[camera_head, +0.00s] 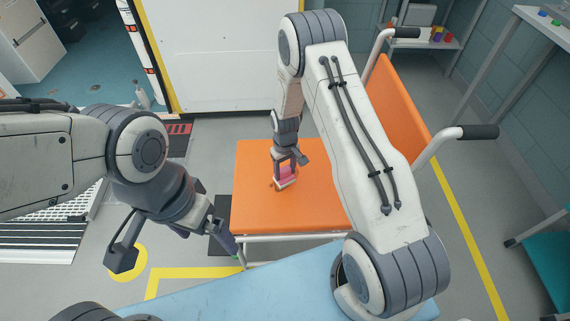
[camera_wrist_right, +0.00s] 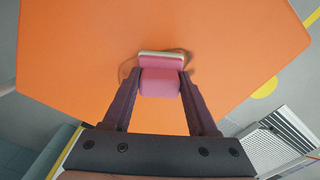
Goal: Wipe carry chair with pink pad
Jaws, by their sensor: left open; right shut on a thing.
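The carry chair has a flat orange seat (camera_head: 262,212) and an orange backrest (camera_head: 400,105) with grey handles at the right. My right gripper (camera_head: 286,176) is shut on the pink pad (camera_head: 288,174) over the middle of the seat. In the right wrist view, the fingers (camera_wrist_right: 161,90) hold the pink pad (camera_wrist_right: 160,82) at its sides, and its pale edge is at or very near the orange surface (camera_wrist_right: 80,50). I cannot tell whether it presses on it. My left gripper (camera_head: 180,245) is open and empty, left of the seat's front corner. My right arm hides part of the seat and backrest.
A light blue surface (camera_head: 240,285) lies in front of the chair. A shelf with small coloured items (camera_head: 437,38) stands at the back right, and a teal seat (camera_head: 550,255) at the right edge. A metal ramp (camera_head: 45,235) lies at the left. Grey floor shows around the chair.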

